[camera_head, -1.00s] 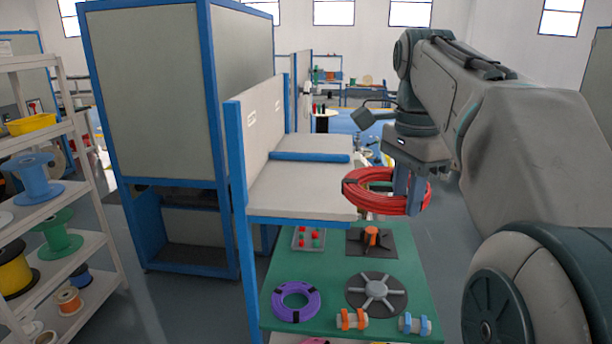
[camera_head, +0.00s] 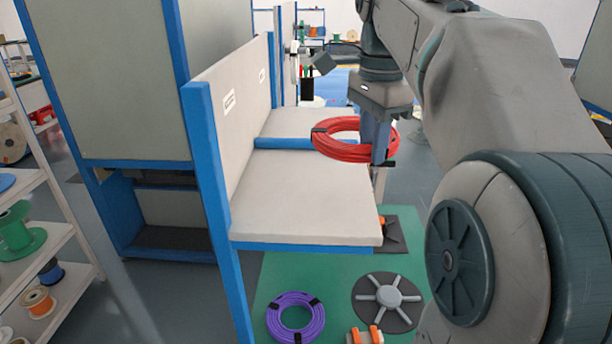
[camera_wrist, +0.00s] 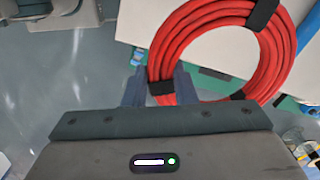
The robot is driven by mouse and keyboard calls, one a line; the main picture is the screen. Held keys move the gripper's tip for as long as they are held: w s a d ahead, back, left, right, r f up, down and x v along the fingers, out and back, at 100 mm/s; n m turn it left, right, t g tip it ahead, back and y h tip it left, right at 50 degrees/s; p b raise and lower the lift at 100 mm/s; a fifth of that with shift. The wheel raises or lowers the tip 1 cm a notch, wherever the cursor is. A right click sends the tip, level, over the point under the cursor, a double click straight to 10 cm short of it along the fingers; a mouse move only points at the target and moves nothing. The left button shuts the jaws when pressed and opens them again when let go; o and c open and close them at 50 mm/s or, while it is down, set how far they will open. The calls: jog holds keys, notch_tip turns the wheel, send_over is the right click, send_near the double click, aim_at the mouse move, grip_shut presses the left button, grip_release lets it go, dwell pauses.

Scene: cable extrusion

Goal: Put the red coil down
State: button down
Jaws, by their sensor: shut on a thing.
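My gripper (camera_head: 378,150) is shut on the red coil (camera_head: 334,150), gripping one side of its ring. In the head view the coil is held in the air by the right edge of a light grey shelf surface (camera_head: 305,190). In the wrist view the red coil (camera_wrist: 276,65) has black bands, and my gripper's fingers (camera_wrist: 160,88) close around its lower left part. The shelf surface (camera_wrist: 210,45) shows through and beside the coil there. Whether the coil touches anything below cannot be told, but it looks clear of the surface.
A green mat or table (camera_head: 330,276) lies lower, with a purple coil (camera_head: 296,318), a dark disc with grey spokes (camera_head: 388,300) and an orange-ended spool (camera_head: 366,337). A blue-framed upright panel (camera_head: 230,110) borders the shelf on the left. The shelf's near part is bare.

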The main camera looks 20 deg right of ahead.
send_over(313, 200)
notch_tip(313, 200, down, 6)
jog(key=shift+d+r+p, duration=0.15)
jog(key=shift+r+p, duration=0.05)
jog(key=shift+p, duration=0.1)
jog(key=shift+f, duration=2.1)
jog(key=shift+f, duration=0.2)
jog(key=c, duration=1.2)
grip_release()
jog(key=shift+r, duration=0.1)
notch_tip(313, 200, up, 12)
jog(key=shift+r+p, duration=0.1)
jog(key=shift+p, duration=0.35)
